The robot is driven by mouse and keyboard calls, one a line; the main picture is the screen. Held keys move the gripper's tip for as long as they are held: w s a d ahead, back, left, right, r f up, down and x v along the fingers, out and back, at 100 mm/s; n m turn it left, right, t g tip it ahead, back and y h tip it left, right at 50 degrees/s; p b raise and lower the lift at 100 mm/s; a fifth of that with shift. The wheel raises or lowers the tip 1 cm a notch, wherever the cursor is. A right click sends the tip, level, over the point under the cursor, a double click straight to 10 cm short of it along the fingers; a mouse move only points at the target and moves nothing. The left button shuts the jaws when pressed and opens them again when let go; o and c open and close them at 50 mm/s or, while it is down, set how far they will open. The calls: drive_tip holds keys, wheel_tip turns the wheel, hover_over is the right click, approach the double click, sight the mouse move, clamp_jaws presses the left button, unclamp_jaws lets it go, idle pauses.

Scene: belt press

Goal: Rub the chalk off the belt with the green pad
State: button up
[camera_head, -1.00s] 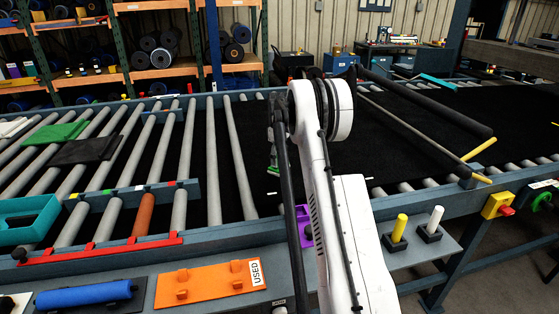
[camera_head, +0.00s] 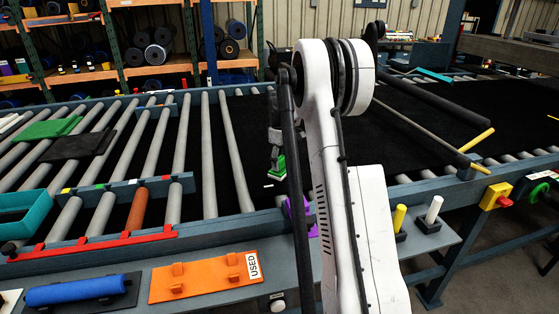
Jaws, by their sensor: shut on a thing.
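The black belt (camera_head: 335,135) runs across the middle, with my white arm in front of part of it. My gripper (camera_head: 276,148) points down over the belt, just left of my arm. It is shut on the green pad (camera_head: 278,167), which shows as a small green piece below the jaws. I cannot tell whether the pad touches the belt. A small white mark (camera_head: 268,185), which looks like chalk, shows on the belt just below and left of the pad. Any marks behind my arm are hidden.
A purple part (camera_head: 298,215) sits at the belt's near edge beside my arm. An orange plate labelled USED (camera_head: 205,277) and a blue roller (camera_head: 76,291) lie on the front ledge. Yellow (camera_head: 399,217) and white (camera_head: 434,209) pegs stand to the right. Dark bars cross over the belt.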

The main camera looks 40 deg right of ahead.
sight(283, 174)
drive_tip(key=shift+s+a+b, duration=0.25)
drive_tip(key=shift+s+a, duration=0.15)
drive_tip(key=shift+s, duration=0.4)
drive_tip(key=shift+s+a+b, duration=0.2)
drive_tip(key=shift+s+a, duration=0.2)
drive_tip(key=shift+s, duration=0.35)
drive_tip(key=shift+s+r, duration=0.15)
drive_tip(key=shift+r, duration=0.05)
wheel_tip(283, 174, up, 8)
drive_tip(key=p, duration=0.2)
drive_tip(key=shift+p, duration=0.4)
